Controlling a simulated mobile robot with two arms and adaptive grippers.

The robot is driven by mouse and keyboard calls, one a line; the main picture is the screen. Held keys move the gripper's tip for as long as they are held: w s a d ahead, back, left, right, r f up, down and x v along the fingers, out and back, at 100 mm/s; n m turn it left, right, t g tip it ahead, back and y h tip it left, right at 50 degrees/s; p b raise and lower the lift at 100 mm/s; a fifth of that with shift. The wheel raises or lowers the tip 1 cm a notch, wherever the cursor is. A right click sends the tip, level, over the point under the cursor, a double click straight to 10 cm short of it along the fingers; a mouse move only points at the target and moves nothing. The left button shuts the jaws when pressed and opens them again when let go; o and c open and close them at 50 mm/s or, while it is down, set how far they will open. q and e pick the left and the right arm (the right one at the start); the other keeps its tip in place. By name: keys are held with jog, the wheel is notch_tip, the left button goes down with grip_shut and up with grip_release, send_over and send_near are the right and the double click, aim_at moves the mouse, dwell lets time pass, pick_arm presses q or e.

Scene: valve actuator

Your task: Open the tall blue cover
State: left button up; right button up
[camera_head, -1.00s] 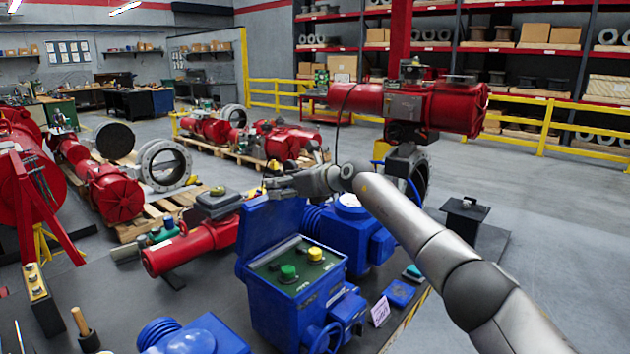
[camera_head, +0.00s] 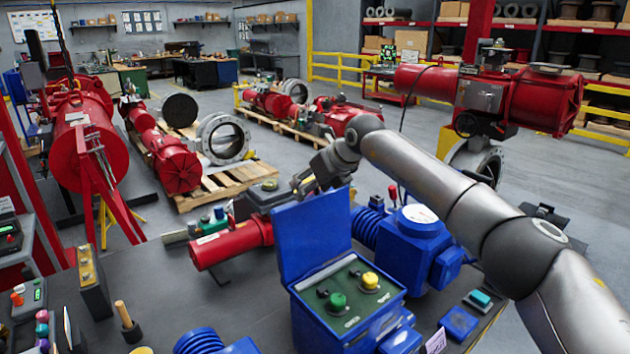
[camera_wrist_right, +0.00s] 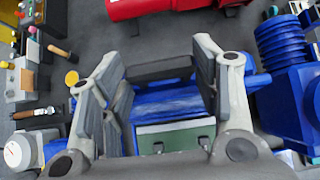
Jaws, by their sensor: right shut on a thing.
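The tall blue cover (camera_head: 312,232) stands raised, near upright, at the back of a blue control box (camera_head: 335,320). The box's green panel (camera_head: 352,292) with a green and a yellow knob is exposed. My right gripper (camera_head: 318,180) is at the cover's top edge, partly hidden behind it. In the right wrist view, the fingers of my right gripper (camera_wrist_right: 165,80) stand on either side of a stretch of the blue cover (camera_wrist_right: 170,100), shut on it. The green panel (camera_wrist_right: 175,137) shows below it. My left gripper is not in view.
A blue actuator with a round white gauge (camera_head: 418,213) stands close right of the box. A red cylinder (camera_head: 232,243) lies to the left. A wooden-handled tool (camera_head: 127,318) and a black box (camera_head: 92,285) are on the dark tabletop.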

jog(key=o, duration=1.1)
jog(key=shift+s+f, duration=0.25)
jog(key=shift+f, duration=0.65)
jog(key=o, duration=0.3)
jog(key=shift+s+a+r, duration=0.1)
jog(key=shift+o, duration=0.2)
jog(key=shift+d+r, duration=0.3)
jog(key=shift+d, duration=0.05)
jog(key=v, duration=1.1)
jog(key=shift+a+r, duration=0.2)
jog(key=shift+r, duration=0.35)
jog(key=shift+s+a, duration=0.1)
